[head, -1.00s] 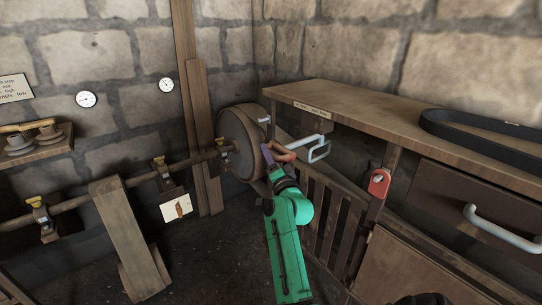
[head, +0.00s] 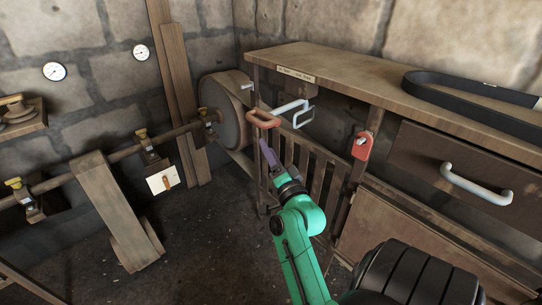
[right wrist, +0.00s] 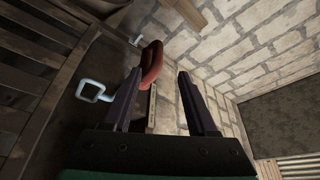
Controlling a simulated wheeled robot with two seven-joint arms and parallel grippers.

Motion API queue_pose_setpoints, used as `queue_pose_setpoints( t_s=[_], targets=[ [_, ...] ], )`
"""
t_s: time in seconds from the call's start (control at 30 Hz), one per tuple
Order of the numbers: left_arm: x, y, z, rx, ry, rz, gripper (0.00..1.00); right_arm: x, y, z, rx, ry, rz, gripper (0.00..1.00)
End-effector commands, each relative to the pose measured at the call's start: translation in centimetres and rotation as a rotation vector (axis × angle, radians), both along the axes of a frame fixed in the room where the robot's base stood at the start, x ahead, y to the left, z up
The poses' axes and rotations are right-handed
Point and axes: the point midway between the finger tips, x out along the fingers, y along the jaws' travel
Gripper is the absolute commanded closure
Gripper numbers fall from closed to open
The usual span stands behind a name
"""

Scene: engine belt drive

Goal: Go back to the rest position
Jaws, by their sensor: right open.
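My right gripper (head: 266,152) is in the middle of the head view, with purple fingers on a green arm. It is open and empty. A red-orange handle (head: 263,119) at the side of the bench is just above the fingertips in that view, with a small gap. In the right wrist view the open fingers (right wrist: 158,88) point past the red handle (right wrist: 152,62), which shows near the tip of the left-hand finger. Whether they touch there I cannot tell. My left gripper is not in view.
A pale bent bar (head: 292,110) sticks out beside the handle. The wooden bench (head: 350,85) carries a black belt (head: 470,100). A red tag (head: 361,145) hangs on its post. A wooden wheel (head: 222,112) and shaft stand left.

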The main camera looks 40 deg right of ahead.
Motion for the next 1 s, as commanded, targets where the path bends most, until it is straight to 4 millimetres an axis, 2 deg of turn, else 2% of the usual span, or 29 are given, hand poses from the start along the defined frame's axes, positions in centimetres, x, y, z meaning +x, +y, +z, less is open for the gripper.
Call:
queue_pose_setpoints(
  t_s=[0.17, 0.67, 0.73, 0.77, 0.87, 0.97, 1.0],
  targets=[
    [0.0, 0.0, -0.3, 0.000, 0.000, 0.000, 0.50, -1.4, 0.5, -0.4, 0.001, 0.000, 0.000, 0.42],
    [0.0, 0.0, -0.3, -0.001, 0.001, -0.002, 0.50, -1.4, 0.5, -0.3, 0.001, 0.000, 0.000, 0.42],
    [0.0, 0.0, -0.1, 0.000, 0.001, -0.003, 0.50, -1.1, 0.7, -0.9, -0.001, 0.018, 0.006, 0.42],
    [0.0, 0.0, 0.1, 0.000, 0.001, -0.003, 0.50, -0.7, 1.0, -1.6, -0.004, 0.038, 0.013, 0.42],
    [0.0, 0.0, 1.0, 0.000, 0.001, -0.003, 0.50, 1.0, 2.8, -6.4, -0.030, 0.172, 0.058, 0.42],
    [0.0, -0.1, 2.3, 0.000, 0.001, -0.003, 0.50, 2.2, 6.1, -14.5, -0.094, 0.389, 0.146, 0.42],
    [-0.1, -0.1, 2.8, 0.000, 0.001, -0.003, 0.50, 2.1, 7.6, -18.0, -0.130, 0.483, 0.189, 0.42]
  ],
)
